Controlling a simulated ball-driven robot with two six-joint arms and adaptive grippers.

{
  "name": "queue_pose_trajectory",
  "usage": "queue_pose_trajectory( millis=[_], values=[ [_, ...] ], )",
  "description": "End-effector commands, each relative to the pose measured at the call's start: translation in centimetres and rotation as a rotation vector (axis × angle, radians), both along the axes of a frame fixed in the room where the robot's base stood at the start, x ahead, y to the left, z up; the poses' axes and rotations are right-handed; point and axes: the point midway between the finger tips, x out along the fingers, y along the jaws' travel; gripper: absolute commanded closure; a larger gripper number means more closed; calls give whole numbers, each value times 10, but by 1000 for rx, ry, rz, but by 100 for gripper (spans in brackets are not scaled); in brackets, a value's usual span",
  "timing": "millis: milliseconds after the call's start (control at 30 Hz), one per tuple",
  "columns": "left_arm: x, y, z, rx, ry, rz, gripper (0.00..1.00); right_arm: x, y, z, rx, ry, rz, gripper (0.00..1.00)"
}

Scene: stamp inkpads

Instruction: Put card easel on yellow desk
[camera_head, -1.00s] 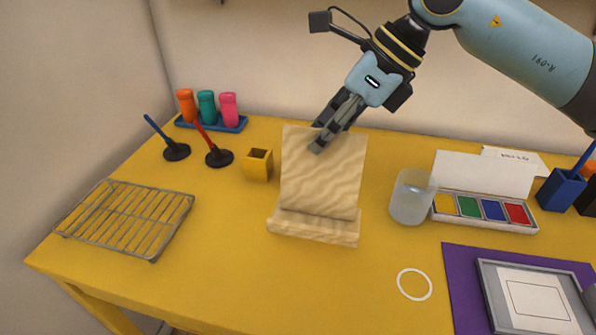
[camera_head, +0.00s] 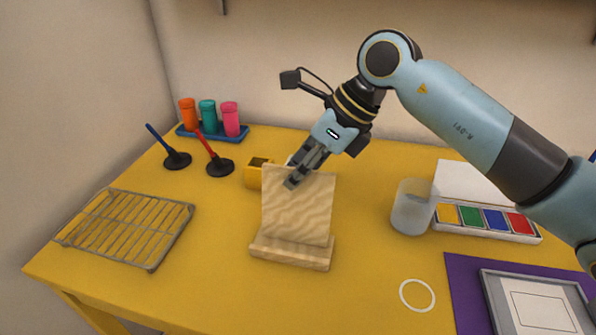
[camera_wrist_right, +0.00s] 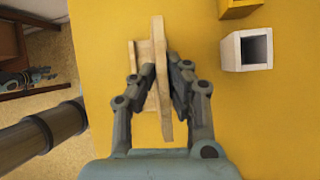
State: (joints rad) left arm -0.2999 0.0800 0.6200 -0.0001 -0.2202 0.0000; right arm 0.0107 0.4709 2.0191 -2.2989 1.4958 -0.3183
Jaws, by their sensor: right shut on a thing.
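The card easel (camera_head: 296,208) is a light wooden stand with a tall back and a ledge along its lower front. It is upright, low over or on the yellow desk (camera_head: 205,285); I cannot tell whether its base touches. My right gripper (camera_head: 292,183) is shut on the top edge of its back. In the right wrist view the fingers (camera_wrist_right: 160,75) pinch the easel's thin wooden board (camera_wrist_right: 158,60) from both sides.
A yellow cup (camera_head: 254,172) and a white square holder (camera_wrist_right: 246,50) stand close behind the easel. A wire rack (camera_head: 128,228) lies left, a frosted cup (camera_head: 411,208) and colour inkpads (camera_head: 485,218) right. A white ring (camera_head: 417,295) lies front right; the desk's front middle is clear.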

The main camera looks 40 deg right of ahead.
Motion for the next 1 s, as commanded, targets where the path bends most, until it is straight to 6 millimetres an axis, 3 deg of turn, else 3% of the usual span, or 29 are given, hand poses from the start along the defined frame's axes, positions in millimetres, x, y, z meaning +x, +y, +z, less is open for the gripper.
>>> queue_pose_trajectory(
  millis=[33, 200, 567, 1000],
  values=[
    [0, 0, -1, 0, -1, 0, 60, 0, 0, -1, 0, 0, 0, 88],
    [1, 0, -1, 0, -1, 0, 60, 0, 0, -1, 0, 0, 0, 67],
    [1, 0, 1, 0, -2, 0, 60, -2, -3, 5, -2, -1, 0, 67],
    [2, 0, 9, 0, -4, 0, 60, -29, -36, 72, -9, 1, 1, 67]
  ],
)
